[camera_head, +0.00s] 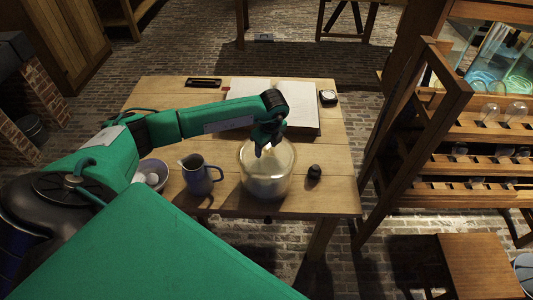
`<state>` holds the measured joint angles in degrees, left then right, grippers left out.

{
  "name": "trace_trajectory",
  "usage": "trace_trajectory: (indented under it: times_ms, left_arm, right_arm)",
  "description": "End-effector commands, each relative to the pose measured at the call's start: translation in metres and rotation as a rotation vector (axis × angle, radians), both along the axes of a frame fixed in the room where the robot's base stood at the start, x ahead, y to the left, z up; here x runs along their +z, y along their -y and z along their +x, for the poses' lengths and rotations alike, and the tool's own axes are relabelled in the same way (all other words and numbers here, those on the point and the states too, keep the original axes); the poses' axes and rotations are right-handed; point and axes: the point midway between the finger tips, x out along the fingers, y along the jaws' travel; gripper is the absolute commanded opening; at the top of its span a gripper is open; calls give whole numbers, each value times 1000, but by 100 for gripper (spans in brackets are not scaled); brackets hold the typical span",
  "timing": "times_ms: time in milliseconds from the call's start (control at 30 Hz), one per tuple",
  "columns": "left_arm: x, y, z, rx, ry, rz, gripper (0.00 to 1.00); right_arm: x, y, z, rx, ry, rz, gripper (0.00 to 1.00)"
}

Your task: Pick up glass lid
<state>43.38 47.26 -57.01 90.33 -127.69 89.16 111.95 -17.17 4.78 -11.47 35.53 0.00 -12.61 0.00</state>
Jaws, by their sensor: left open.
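A round clear glass jar (266,186) stands on the wooden table (334,185), near its front edge. Its lower part looks whitish. I cannot make out a glass lid as a piece separate from the jar's clear upper part. My left gripper (261,151) points down at the top of the jar, its fingers open. The fingers overlap the jar's upper part in the picture, and I cannot tell whether they touch the glass. My right gripper is not in view.
A dark jug (197,178) and a bowl (155,171) with pale contents stand left of the jar. A small black object (314,172) lies right of it. An open book (303,104) lies behind. A wooden rack (433,165) with glassware stands right of the table.

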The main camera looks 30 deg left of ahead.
Motion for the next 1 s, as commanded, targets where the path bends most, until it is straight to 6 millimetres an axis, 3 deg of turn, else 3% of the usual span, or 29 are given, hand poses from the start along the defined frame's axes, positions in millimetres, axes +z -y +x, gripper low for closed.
trace_trajectory:
  times_ms: [33,300,767,1000]
  left_arm:
    - [0,0,0,0,0,0,53]
    - [0,0,0,0,1,-1,0]
    - [13,1,1,-1,4,-2,0]
    - [58,0,2,-1,8,-1,0]
  right_arm:
    - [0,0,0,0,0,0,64]
    - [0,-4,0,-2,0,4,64]
    - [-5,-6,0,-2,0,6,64]
    - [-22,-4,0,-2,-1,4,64]
